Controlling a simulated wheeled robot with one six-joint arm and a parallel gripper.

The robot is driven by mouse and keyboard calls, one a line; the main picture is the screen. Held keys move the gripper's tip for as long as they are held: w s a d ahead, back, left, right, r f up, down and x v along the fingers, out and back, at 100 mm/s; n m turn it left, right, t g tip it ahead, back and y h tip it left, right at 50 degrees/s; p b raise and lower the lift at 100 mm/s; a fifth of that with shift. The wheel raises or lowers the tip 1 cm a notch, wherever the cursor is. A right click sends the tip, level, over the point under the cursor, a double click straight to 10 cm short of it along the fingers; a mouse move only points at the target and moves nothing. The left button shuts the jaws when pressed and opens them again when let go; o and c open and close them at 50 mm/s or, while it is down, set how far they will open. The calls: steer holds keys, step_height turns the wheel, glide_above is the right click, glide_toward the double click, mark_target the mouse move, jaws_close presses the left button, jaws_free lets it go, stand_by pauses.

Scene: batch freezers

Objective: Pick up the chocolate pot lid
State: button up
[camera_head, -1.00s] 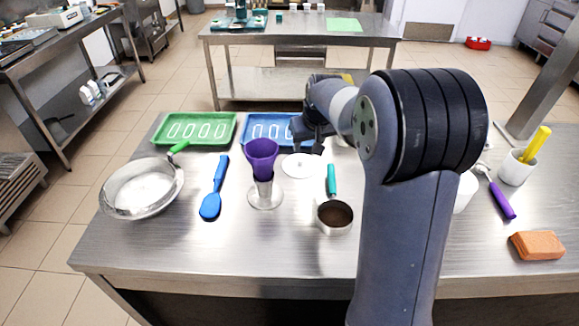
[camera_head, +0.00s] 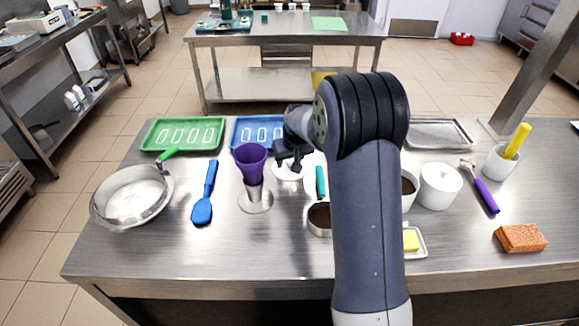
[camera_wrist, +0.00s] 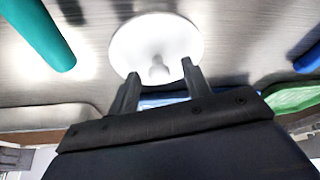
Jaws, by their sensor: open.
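The chocolate pot lid, a white round disc with a small knob, lies on the steel table (camera_head: 290,250); in the head view the lid (camera_head: 287,174) is partly covered by my gripper (camera_head: 289,160). In the wrist view the lid (camera_wrist: 150,35) is near the top centre, knob facing the camera. My gripper is open, its two fingertips (camera_wrist: 160,70) on either side of the knob in the picture; I cannot tell whether they touch it. A white pot with dark brown content (camera_head: 408,184) is partly hidden behind my arm.
A purple cup in a metal holder (camera_head: 252,165) stands just left of the lid. A teal-handled scoop (camera_head: 320,182) lies to its right. A blue tray (camera_head: 250,130) is behind. A white lidded pot (camera_head: 440,186) stands farther right.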

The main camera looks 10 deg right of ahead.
jaws_close()
stand_by(0.4)
steer(key=shift+r, duration=0.1)
